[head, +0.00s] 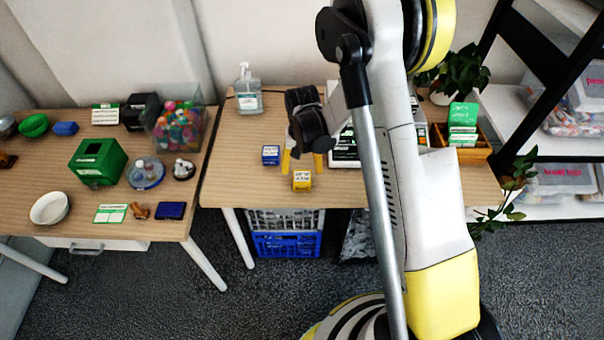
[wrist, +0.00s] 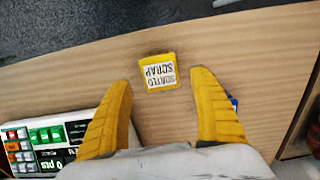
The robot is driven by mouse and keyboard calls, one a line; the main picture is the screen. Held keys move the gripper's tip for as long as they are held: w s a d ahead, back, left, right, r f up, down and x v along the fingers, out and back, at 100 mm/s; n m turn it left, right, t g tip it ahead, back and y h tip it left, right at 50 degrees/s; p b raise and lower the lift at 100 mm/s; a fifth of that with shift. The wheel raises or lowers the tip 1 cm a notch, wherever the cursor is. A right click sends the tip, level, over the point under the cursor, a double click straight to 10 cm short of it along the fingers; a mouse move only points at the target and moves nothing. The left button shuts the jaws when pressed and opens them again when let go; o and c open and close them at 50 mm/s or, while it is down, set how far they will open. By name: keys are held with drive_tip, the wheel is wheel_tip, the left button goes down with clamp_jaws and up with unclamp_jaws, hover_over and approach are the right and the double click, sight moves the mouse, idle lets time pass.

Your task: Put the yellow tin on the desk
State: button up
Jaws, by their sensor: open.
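The yellow tin (head: 302,182) stands on the right-hand desk (head: 235,180) close to its front edge. In the wrist view the yellow tin (wrist: 158,73) shows a white label reading "SORTED SCRAP". My gripper (head: 302,165) is open and empty over the desk, just behind the tin in the head view. In the wrist view the gripper (wrist: 160,82) has its yellow fingers spread, with the tin centred around the gap at their tips. I cannot tell the exact height of the fingers above the desk.
A blue tin (head: 271,155) stands left of my gripper; a sliver shows beside the right finger in the wrist view (wrist: 233,102). A scale with keys (wrist: 48,142) is on the other side. A pump bottle (head: 248,92) stands behind. The desk's left front is clear.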

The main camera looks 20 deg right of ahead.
wheel_tip(320, 180, up, 7)
drive_tip(key=p, duration=0.2)
wheel_tip(320, 180, up, 15)
drive_tip(key=n+t, duration=0.1)
drive_tip(key=t, duration=0.2)
hover_over(302, 177)
drive_tip(key=s, duration=0.6)
drive_tip(key=s+r+n+t, duration=0.1)
drive_tip(key=s+r+t, duration=0.1)
drive_tip(key=s, duration=0.5)
drive_tip(key=s+r+n+t, duration=0.1)
drive_tip(key=s+r+t, duration=0.1)
drive_tip(key=s+r, duration=0.3)
drive_tip(key=shift+s+n, duration=0.3)
drive_tip(key=shift+s, duration=0.6)
